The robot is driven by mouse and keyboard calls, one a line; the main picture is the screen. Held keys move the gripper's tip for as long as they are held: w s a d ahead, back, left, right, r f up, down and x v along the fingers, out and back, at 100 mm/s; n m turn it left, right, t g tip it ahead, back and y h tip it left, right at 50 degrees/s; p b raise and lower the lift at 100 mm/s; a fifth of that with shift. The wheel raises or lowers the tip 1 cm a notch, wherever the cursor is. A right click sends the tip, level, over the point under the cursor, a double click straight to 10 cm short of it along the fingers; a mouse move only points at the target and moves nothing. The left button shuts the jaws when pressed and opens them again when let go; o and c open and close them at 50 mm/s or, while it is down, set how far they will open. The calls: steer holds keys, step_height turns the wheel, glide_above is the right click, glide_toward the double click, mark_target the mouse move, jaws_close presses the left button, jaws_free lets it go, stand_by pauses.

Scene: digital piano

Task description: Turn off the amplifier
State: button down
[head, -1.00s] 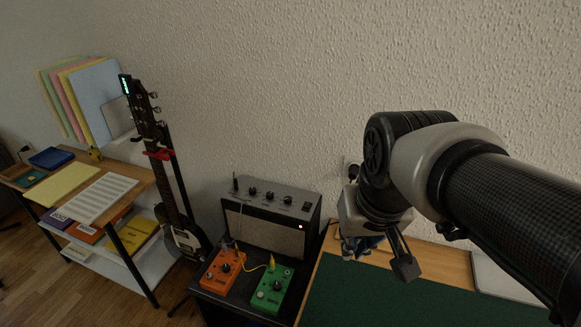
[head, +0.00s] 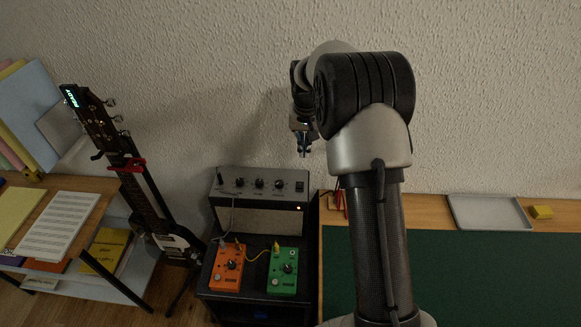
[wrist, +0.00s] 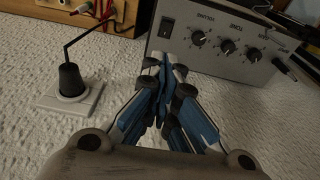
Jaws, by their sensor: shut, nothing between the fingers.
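The amplifier (head: 258,219) stands against the wall, with a row of knobs on its grey control panel. My gripper (head: 304,154) is shut and empty, above the amplifier's right end. In the wrist view, its blue and black fingers (wrist: 163,62) point toward the switch and appear apart from it.
An orange pedal (head: 227,268) and a green pedal (head: 283,270) sit in front of the amplifier, joined by cables. A guitar (head: 170,237) stands to the left. A wall plug (wrist: 69,78) shows beside my fingers. A green-topped desk (head: 465,270) lies to the right.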

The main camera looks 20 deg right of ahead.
steer(key=shift+w+d+f, duration=0.1)
steer(key=shift+w+f, duration=0.4)
steer(key=shift+f, duration=0.15)
steer(key=b, duration=0.3)
glide_above(302, 185)
step_height(302, 185, down, 12)
steer(key=shift+w+f, duration=0.1)
steer(key=shift+w, duration=0.05)
steer(key=shift+s+f+b, duration=0.3)
steer(key=shift+f+b, duration=0.05)
steer(key=shift+f, duration=0.4)
